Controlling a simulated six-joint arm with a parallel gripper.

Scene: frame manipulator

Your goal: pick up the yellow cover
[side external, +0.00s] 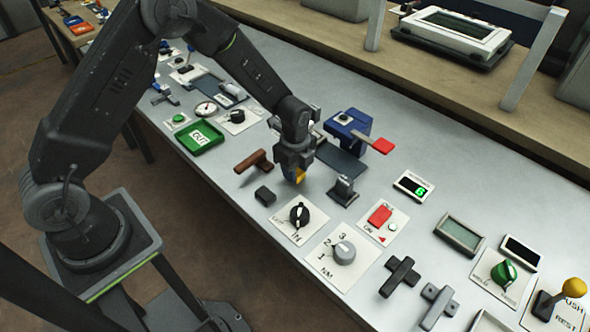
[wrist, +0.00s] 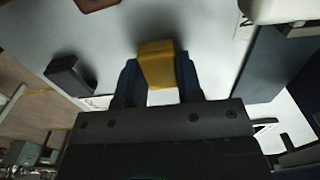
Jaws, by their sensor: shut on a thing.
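The yellow cover (wrist: 157,64) is held between the two dark fingers of my gripper (wrist: 157,85) in the wrist view. The fingers hide part of the cover. I cannot tell from these frames whether the cover touches the table.
A small black block (side external: 265,195) and a brown T-shaped handle (side external: 254,161) stand left of my gripper. A dark grey bracket (side external: 343,190) is close on its right. A blue device with a red-ended lever (side external: 350,127) stands behind. Knob panels (side external: 299,217) lie in front.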

